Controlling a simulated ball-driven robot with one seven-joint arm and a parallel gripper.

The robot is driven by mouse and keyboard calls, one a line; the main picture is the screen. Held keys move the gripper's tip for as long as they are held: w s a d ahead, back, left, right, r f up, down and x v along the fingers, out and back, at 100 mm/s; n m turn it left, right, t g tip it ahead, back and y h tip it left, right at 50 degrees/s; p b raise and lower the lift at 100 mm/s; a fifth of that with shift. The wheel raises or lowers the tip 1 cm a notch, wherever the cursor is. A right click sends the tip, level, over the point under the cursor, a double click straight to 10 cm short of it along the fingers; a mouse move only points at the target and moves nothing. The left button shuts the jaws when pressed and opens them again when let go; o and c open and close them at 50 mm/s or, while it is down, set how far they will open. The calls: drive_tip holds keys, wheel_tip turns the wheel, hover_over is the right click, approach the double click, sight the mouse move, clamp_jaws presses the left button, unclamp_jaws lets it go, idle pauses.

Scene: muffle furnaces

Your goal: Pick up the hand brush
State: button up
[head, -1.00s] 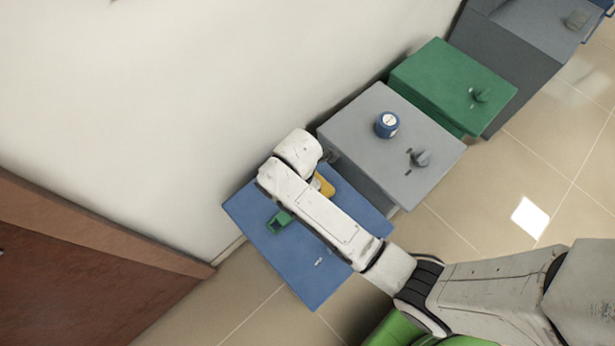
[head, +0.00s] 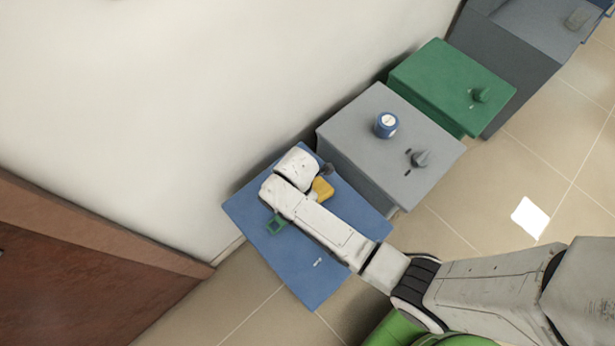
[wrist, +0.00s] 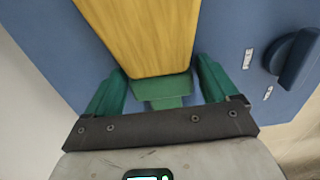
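The hand brush appears to be the yellow piece (head: 322,189) on the blue furnace top, to the right of my arm; my arm covers part of it. In the wrist view, its yellow body (wrist: 150,35) fills the upper middle, with a green block at its lower end. My gripper (wrist: 160,72) has green fingers spread wide, one on each side of the brush. Blue surface shows in narrow gaps beside the green block. I cannot tell whether the fingertips touch the brush. A green frame-shaped piece (head: 277,225) shows left of my arm; I cannot tell what it belongs to.
The blue furnace top (head: 310,285) has a dark blue knob (wrist: 298,57) to the right in the wrist view. A grey furnace (head: 365,125) carrying a blue-and-white container (head: 387,125) and a green furnace (head: 440,75) stand further right. The white wall (head: 170,120) is close behind.

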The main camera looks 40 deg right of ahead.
drive_tip(key=c, duration=0.6)
drive_tip(key=shift+r, duration=0.15)
drive_tip(key=shift+c, duration=0.2)
drive_tip(key=shift+r, duration=0.25)
wheel_tip(320, 180, up, 2)
drive_tip(key=shift+r, duration=0.1)
drive_tip(key=s+d+r, duration=0.6)
drive_tip(key=s+r, duration=0.4)
drive_tip(key=s, duration=0.2)
drive_tip(key=shift+s+d, duration=0.2)
drive_tip(key=shift+s, duration=0.05)
